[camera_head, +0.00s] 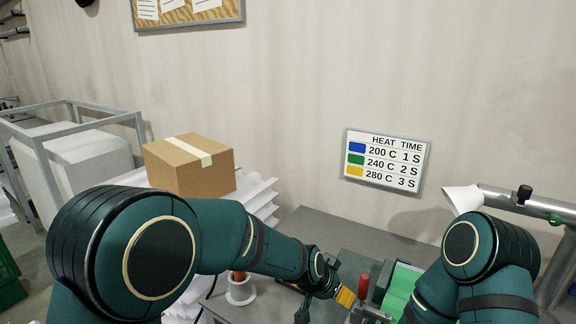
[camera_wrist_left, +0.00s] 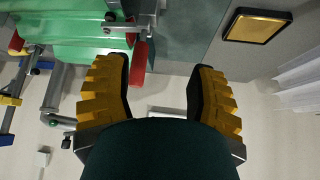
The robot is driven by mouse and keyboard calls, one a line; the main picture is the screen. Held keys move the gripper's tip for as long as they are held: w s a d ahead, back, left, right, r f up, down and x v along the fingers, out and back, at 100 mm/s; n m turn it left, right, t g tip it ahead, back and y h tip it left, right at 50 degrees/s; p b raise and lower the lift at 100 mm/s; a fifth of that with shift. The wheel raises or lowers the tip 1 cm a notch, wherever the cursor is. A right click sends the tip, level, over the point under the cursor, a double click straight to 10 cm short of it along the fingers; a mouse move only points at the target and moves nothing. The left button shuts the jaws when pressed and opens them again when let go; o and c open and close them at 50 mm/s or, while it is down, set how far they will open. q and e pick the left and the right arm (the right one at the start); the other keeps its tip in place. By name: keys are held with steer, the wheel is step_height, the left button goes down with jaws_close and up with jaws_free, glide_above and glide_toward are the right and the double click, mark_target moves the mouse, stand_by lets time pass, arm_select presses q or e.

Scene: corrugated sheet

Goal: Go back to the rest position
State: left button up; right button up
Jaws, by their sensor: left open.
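My left arm reaches from the left over the grey work table in the head view, and my left gripper (camera_head: 345,297) is low in the middle, beside a red handle (camera_head: 363,285). In the left wrist view the two yellow-padded fingers of my left gripper (camera_wrist_left: 165,75) stand wide apart with nothing between them. A red cylinder (camera_wrist_left: 138,62) shows just beside the left finger there; I cannot tell whether they touch. My right arm (camera_head: 475,260) is bent at the lower right of the head view, and its gripper is not visible.
A cardboard box (camera_head: 190,165) sits on white corrugated sheets (camera_head: 262,195). A grey pipe with a white cone (camera_head: 462,199) stands right. A heat-time sign (camera_head: 387,161) hangs behind.

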arm_select(q)
steer(key=s+a+f+n+g+y, duration=0.1)
steer(key=s+a+f+n, duration=0.3)
steer(key=a+f, duration=0.9)
steer(key=s+a+f+n+g, duration=0.1)
steer(key=s+a+f+n, duration=0.2)
steer(key=s, duration=0.4)
steer(key=s+a+f+n, duration=0.3)
steer(key=s+a+f, duration=0.3)
steer(key=s+a, duration=0.1)
steer(key=shift+s+n+g, duration=0.4)
steer(key=shift+s, duration=0.35)
steer(key=shift+a, duration=0.1)
steer(key=shift+c, duration=1)
